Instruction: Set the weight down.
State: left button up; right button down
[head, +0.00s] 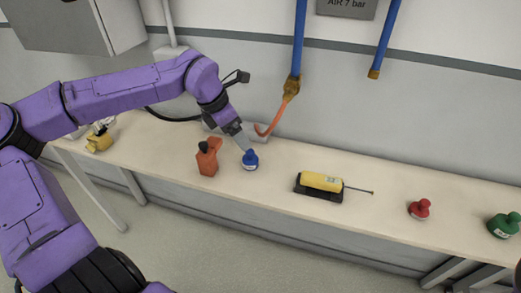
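A small blue weight (250,161) with a pale label is upright at the bench (340,214), between an orange-red tool and a yellow tool. My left gripper (246,147) comes down from the upper left, and its fingertips are at the top of the blue weight. Whether the fingers are closed around its knob is too small to tell. I cannot tell whether its base touches the bench top. A red weight (419,210) and a larger green weight (504,226) stand farther right on the bench. My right gripper is not in view.
An orange-red tool (208,160) stands just left of the blue weight. A yellow tool on a black base (320,184) lies to its right, its thin rod pointing right. An orange hose (274,121) hangs behind. The bench is clear between the yellow tool and red weight.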

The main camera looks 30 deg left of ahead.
aim_at(250, 150)
pick_arm(q)
jog(key=x, duration=1)
jog(key=shift+w+a+f+b, duration=0.1)
jog(key=shift+a+f+b, duration=0.05)
jog(key=shift+b, duration=0.25)
grip_shut()
